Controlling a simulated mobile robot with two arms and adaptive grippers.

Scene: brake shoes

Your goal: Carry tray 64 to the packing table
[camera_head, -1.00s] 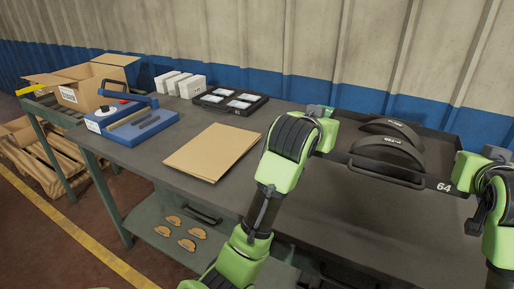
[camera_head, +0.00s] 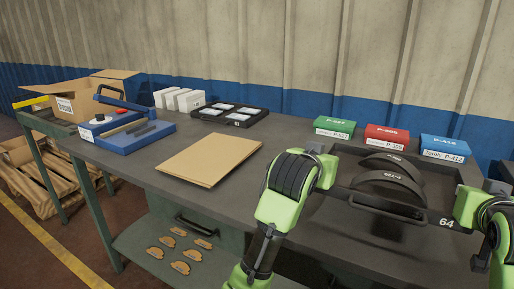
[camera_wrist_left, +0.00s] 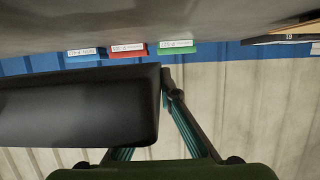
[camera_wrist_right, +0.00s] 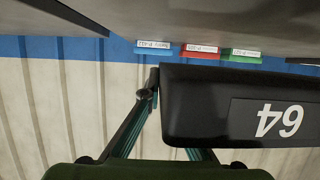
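Tray 64 (camera_head: 446,222) is dark, with a white "64" and a handle on its front. It is level above the grey table and casts a shadow below. Two dark curved brake shoes (camera_head: 388,187) stand in it. My left gripper (camera_head: 326,168) is at the tray's left end and my right gripper (camera_head: 468,206) at its right end, both closed on it. The tray wall also fills part of the left wrist view (camera_wrist_left: 75,105) and the right wrist view (camera_wrist_right: 200,105). The tray hides parts of the fingers.
On the table (camera_head: 300,225) are a cardboard sheet (camera_head: 210,158), a blue fixture (camera_head: 135,136), a black partitioned tray (camera_head: 228,115) and white boxes (camera_head: 180,99). Green (camera_head: 334,127), red (camera_head: 387,138) and blue (camera_head: 444,149) boxes stand along the back. Bare tabletop lies around the held tray.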

